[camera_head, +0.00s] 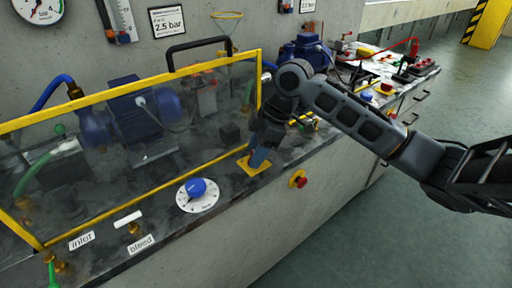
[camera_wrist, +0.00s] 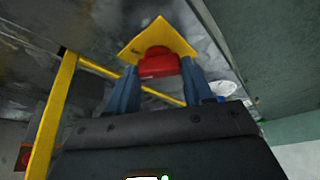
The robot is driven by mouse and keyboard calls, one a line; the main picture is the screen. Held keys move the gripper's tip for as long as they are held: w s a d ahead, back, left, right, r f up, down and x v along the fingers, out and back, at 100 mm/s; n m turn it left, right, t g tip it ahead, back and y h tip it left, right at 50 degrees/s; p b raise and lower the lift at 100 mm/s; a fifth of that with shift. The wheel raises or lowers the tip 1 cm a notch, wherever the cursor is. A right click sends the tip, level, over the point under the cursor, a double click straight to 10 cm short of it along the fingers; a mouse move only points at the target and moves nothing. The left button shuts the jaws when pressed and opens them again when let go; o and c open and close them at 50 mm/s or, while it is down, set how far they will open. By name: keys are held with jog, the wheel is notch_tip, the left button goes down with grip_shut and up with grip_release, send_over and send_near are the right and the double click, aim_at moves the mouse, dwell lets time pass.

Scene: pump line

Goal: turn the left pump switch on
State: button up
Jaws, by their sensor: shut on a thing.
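The pump switch is a red knob (camera_wrist: 158,62) on a yellow plate (camera_wrist: 180,32) in the wrist view. In the head view the yellow plate (camera_head: 249,169) lies on the bench top, right of the blue dial knob, and the red knob is hidden by my gripper. My gripper (camera_head: 258,158) points down at the plate. Its two blue fingers stand on either side of the red knob in the wrist view and are shut on it. I cannot tell whether the switch is on or off.
A clear guard with a yellow frame (camera_head: 150,195) stands close left of my gripper. A blue knob (camera_head: 197,188) on a white dial sits nearer the front. A red emergency button (camera_head: 299,180) juts from the bench front. Pump gear and cables crowd the bench at right.

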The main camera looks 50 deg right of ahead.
jog(key=m, duration=0.2)
jog(key=m+t+h, duration=0.1)
jog(key=m, duration=0.1)
jog(key=shift+a+m+h, duration=0.2)
jog(key=shift+m+h, duration=0.1)
jog(key=m, duration=0.2)
jog(key=shift+s+a+m+h, duration=0.1)
jog(key=shift+m+h, duration=0.2)
jog(key=shift+h, duration=0.1)
jog(key=m+h+p, duration=0.1)
jog(key=m+p, duration=0.1)
jog(key=shift+r+p, duration=0.1)
jog(key=shift+p, duration=0.3)
jog(key=shift+m+h+p, duration=0.3)
jog(key=shift+m+p, duration=0.95)
jog(key=shift+m, duration=0.05)
jog(key=o, duration=1)
jog(key=shift+o, duration=0.2)
